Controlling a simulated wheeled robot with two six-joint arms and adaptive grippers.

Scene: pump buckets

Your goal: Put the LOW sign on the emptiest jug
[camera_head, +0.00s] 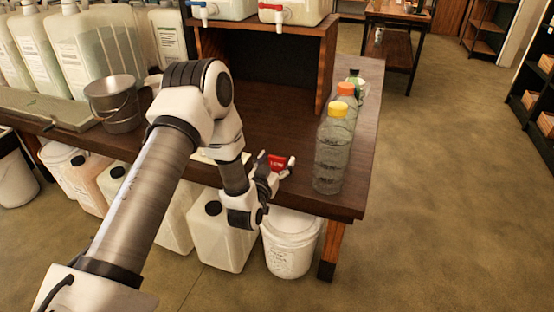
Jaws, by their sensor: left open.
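A small red sign (277,161) with pale lettering too small to read surely is at the front of the dark wooden table. My left gripper (284,171) is open right at the sign, its fingers partly overlapping it; I cannot tell whether they touch it. Large translucent jugs (78,50) with labels stand in a row at the table's back left. Their fill levels are hard to tell. Two more containers, one with a blue tap (203,9) and one with a red tap (278,13), sit on the raised shelf, cut off by the top edge. My right gripper is out of view.
Clear bottles with a yellow cap (333,150) and an orange cap (345,92) stand at the table's right edge. A metal bucket (118,105) stands at left. White jugs (218,232) and a white bucket (290,243) are below the table.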

